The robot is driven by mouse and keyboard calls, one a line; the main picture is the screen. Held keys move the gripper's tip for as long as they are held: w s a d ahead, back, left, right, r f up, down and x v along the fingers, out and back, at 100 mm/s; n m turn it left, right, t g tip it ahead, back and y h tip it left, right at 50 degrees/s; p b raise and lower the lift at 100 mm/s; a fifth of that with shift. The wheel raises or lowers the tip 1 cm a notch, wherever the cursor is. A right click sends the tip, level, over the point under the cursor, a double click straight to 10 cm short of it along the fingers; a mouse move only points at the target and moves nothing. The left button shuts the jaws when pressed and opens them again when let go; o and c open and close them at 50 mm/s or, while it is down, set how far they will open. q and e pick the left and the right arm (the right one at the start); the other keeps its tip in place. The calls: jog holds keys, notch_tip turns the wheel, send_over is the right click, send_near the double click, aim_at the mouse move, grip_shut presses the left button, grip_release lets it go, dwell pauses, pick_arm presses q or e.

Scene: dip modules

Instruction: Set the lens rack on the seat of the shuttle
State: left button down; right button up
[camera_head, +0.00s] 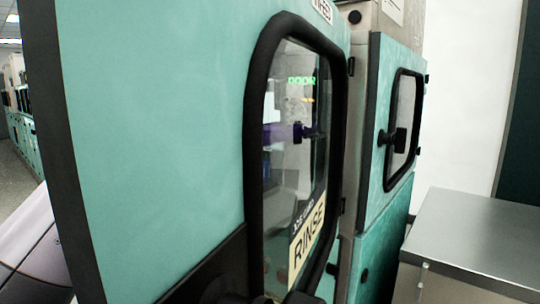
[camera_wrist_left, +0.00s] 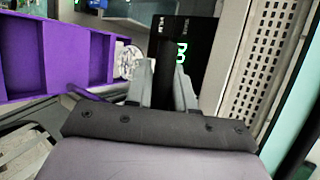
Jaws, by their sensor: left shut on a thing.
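A purple rack with open compartments (camera_wrist_left: 62,60), which I take for the lens rack, fills the left of the left wrist view. In the head view the gripper is hidden behind a large teal door panel (camera_head: 150,110). A purple piece (camera_head: 275,133) shows through its window, probably the rack. I cannot make out the shuttle or its seat. My right gripper is not in view.
The teal panel's black-framed window bears a RINSE label (camera_head: 306,243). A second teal door (camera_head: 371,180) stands behind it. A bare metal counter (camera_head: 480,235) is at right. In the wrist view, a black display (camera_wrist_left: 183,35) and a perforated grey panel (camera_wrist_left: 265,50) lie beyond the fingers.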

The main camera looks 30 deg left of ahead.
pick_arm(q)
notch_tip(320, 180, down, 14)
jog(key=shift+r, duration=0.2)
notch_tip(320, 180, down, 5)
jog(key=shift+r, duration=0.15)
dwell(0.5)
jog(key=c, duration=1)
grip_release()
jog(key=shift+f, duration=0.2)
jog(key=shift+o, duration=0.2)
jog(key=shift+s, duration=0.1)
